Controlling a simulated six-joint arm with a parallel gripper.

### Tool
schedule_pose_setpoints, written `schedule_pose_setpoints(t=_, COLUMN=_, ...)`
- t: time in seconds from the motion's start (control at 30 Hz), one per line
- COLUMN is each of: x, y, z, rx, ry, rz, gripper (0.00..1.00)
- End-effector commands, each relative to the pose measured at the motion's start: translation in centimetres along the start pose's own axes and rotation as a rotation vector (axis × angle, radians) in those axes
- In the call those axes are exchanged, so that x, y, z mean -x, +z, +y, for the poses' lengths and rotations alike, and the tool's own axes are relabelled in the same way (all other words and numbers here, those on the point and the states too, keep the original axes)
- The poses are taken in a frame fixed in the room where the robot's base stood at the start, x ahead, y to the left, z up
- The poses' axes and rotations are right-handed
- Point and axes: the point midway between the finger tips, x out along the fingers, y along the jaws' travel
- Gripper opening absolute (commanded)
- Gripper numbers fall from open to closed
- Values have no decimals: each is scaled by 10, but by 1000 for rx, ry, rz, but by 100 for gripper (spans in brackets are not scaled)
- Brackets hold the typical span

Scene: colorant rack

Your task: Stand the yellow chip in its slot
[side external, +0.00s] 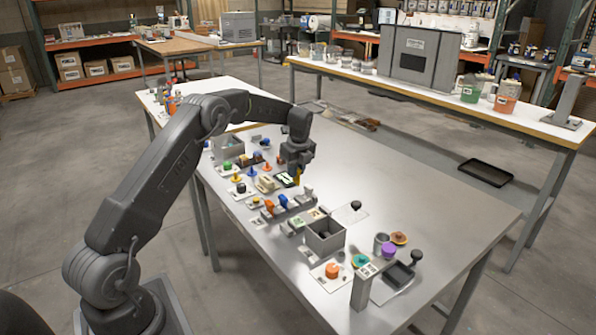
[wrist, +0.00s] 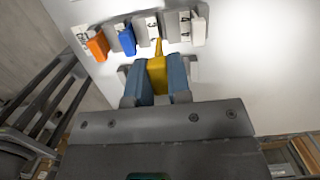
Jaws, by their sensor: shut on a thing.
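My gripper (wrist: 157,80) is shut on the yellow chip (wrist: 158,62), which sits between its two blue-grey fingers in the wrist view. In the side view the chip (side external: 297,178) shows as a small yellow bit below my gripper (side external: 297,170), above the table. The slotted rack (wrist: 172,25) is just beyond the chip in the wrist view. It bears an orange chip (wrist: 97,45), a blue chip (wrist: 127,40) and a pale chip (wrist: 199,28), with white labels between. The yellow chip's lower end and its exact gap to the rack are hard to tell.
In the side view a grey open bin (side external: 325,238), an orange knob (side external: 332,271) and a purple piece (side external: 388,251) stand toward the front right. Several small coloured pieces crowd the left of the table (side external: 440,205).

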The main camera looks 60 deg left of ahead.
Motion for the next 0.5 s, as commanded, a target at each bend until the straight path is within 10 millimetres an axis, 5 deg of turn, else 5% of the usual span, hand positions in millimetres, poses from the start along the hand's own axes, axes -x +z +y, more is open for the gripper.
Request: schedule_pose_setpoints(t=0.5, x=-28, y=-5, z=0, rx=0, ry=1, rz=0, gripper=0)
